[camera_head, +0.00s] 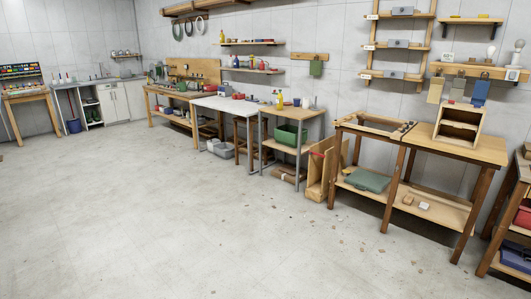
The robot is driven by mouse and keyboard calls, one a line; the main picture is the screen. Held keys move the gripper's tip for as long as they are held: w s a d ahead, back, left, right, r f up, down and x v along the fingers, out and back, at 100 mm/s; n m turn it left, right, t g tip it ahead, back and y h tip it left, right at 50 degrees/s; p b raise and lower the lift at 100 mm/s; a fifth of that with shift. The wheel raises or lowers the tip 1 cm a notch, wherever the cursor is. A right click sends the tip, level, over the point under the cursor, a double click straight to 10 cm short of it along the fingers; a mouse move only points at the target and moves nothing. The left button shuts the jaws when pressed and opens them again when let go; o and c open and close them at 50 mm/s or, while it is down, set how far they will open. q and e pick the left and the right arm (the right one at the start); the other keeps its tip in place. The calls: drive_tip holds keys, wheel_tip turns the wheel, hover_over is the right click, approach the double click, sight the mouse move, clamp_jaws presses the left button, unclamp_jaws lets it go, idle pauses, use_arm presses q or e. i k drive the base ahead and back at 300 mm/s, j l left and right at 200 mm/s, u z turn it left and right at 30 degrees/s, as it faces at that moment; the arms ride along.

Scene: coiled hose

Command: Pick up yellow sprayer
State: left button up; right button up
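A small yellow bottle-like object (280,101), which looks like the sprayer, stands upright on the wooden-topped workbench (307,114) with metal legs, near the middle of the head view. It is far off and too small to make out a nozzle or trigger. Another small yellow bottle-shaped object (222,37) stands on a wall shelf (250,43) further left and higher up. Neither of my grippers is in view.
Wide bare concrete floor (150,220) lies in front of the benches, with scattered chips at right. A white-topped table (215,104) adjoins the bench on the left. A green crate (290,135) sits under the bench; leaning boards (318,178) and a wooden table (470,147) stand right.

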sight(280, 100)
drive_tip(key=i, duration=3.7)
drive_tip(key=j, duration=0.05)
